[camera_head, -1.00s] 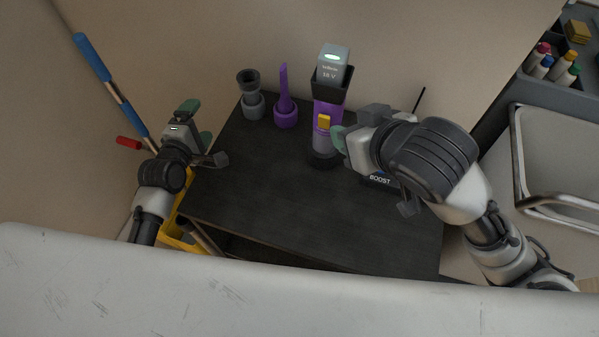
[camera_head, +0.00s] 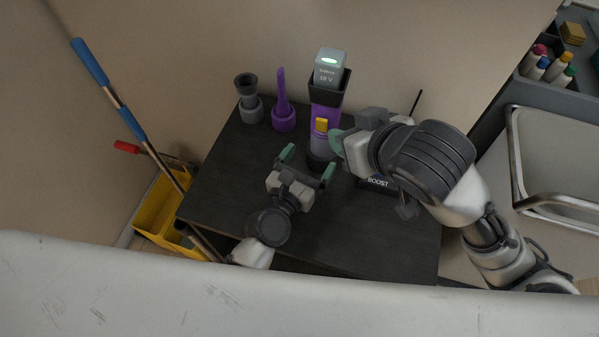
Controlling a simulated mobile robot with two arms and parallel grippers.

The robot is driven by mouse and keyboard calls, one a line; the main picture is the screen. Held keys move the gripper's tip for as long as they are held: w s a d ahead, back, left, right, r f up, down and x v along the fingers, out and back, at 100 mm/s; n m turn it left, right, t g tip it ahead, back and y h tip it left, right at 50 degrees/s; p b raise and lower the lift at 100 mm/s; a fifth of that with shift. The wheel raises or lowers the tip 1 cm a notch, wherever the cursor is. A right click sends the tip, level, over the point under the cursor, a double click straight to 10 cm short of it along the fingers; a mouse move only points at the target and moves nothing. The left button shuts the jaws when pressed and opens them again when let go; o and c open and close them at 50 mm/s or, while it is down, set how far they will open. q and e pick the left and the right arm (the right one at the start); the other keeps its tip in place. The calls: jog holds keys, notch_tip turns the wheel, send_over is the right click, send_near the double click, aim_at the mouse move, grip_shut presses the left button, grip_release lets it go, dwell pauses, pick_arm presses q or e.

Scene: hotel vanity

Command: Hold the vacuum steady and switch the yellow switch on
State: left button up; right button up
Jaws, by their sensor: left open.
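The vacuum (camera_head: 323,112) stands upright at the back of the dark table, with a purple body, a dark collar and a grey battery block on top with a green light. The yellow switch (camera_head: 321,125) is on its front. My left gripper (camera_head: 308,162) is open and empty over the table, in front of the vacuum and a little to its left, fingers pointing toward it. My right gripper (camera_head: 340,140) is at the vacuum's right side, close to the switch's height. Its fingers are largely hidden by its own body, so I cannot tell whether it grips the vacuum.
A grey nozzle (camera_head: 250,104) and a purple crevice tool (camera_head: 283,108) stand left of the vacuum. A box marked BOOST (camera_head: 377,183) lies under my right arm. A yellow mop bucket (camera_head: 160,211) is left of the table (camera_head: 225,180). A cart with bottles stands at the right.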

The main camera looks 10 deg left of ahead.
aim_at(317, 149)
pick_arm(q)
jog(key=x, duration=0.6)
jog(key=shift+w, duration=0.2)
